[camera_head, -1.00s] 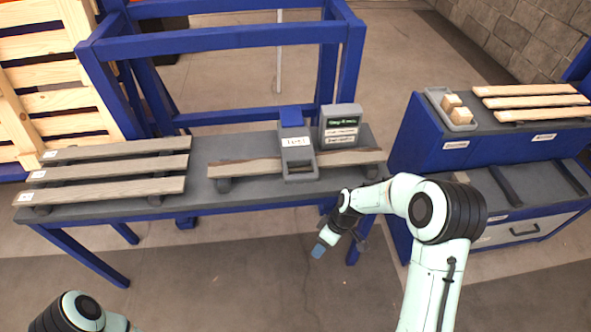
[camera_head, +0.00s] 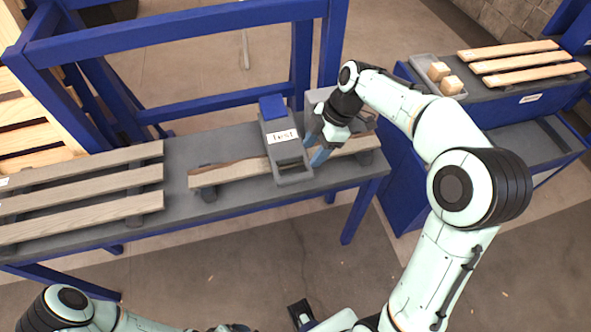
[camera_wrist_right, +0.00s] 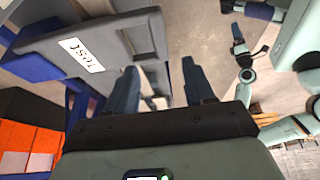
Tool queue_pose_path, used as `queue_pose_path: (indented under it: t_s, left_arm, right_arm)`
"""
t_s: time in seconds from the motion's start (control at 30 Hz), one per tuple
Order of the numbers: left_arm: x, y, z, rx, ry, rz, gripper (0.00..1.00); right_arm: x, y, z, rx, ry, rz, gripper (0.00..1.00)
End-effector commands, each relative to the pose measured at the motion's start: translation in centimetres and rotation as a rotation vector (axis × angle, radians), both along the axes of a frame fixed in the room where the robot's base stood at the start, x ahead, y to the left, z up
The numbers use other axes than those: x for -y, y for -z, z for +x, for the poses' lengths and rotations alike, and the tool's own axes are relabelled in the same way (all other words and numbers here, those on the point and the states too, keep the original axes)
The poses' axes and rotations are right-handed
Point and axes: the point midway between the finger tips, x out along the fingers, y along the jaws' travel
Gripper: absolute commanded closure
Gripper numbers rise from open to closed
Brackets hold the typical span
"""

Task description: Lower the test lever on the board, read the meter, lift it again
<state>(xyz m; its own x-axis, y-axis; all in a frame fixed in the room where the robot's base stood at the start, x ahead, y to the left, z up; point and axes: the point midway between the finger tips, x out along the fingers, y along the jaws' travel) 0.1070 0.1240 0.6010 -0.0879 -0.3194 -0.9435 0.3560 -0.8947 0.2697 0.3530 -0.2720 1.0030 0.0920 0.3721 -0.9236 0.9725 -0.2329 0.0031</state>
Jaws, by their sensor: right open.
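The test lever (camera_head: 290,150), a grey frame with a white "Test" label and a blue block (camera_head: 272,108) behind it, stands on the board (camera_head: 235,173) on the table. My right gripper (camera_head: 315,146) is open, close to the lever's right side; I cannot tell whether it touches. In the right wrist view, the lever (camera_wrist_right: 95,48) is at upper left, and the right gripper's fingers (camera_wrist_right: 160,88) are apart with nothing clearly held between them. The meter (camera_head: 318,97) is mostly hidden behind my right gripper, and its screen cannot be read. My left arm shows at lower left; its gripper is unclear.
Grey-brown slats (camera_head: 85,205) lie on the left of the table (camera_head: 215,140). A blue gantry frame (camera_head: 180,35) rises behind. A blue bench at right holds a tray (camera_head: 423,70) with wooden blocks (camera_head: 439,72) and pale slats (camera_head: 515,62). Floor in front is open.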

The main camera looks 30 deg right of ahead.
Motion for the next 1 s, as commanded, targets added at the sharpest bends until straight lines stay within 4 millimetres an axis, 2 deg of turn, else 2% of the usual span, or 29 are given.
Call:
queue_pose_path:
  t_s: [0.03, 0.2, 0.5, 0.7, 0.93, 0.97, 1.0]
  left_arm:
    - [0.0, 0.2, -0.1, -0.002, 0.000, 0.001, 0.11]
    - [0.0, 0.5, -0.2, -0.002, 0.000, 0.000, 0.11]
    - [0.0, 0.6, -0.3, -0.003, 0.000, 0.000, 0.11]
    - [0.0, 0.7, -0.3, -0.003, 0.000, 0.000, 0.11]
    - [0.0, 0.7, -0.3, -0.003, 0.000, 0.000, 0.11]
    - [0.0, 0.7, -0.3, -0.003, 0.000, 0.000, 0.11]
    - [0.0, 0.7, -0.3, -0.002, 0.000, 0.000, 0.11]
  right_arm:
    - [-0.5, 1.2, 0.0, -0.005, -0.002, 0.001, 0.47]
    - [-1.9, 4.7, 0.3, -0.007, -0.002, 0.003, 0.47]
    - [-3.7, 9.1, 0.9, -0.003, -0.001, 0.001, 0.47]
    - [-4.1, 10.1, 1.0, -0.001, 0.001, 0.000, 0.47]
    - [-4.1, 10.1, 1.0, -0.001, 0.001, 0.000, 0.47]
    - [-4.1, 10.1, 1.0, -0.001, 0.001, 0.000, 0.50]
    - [-4.1, 10.1, 1.0, -0.001, 0.001, 0.000, 0.63]
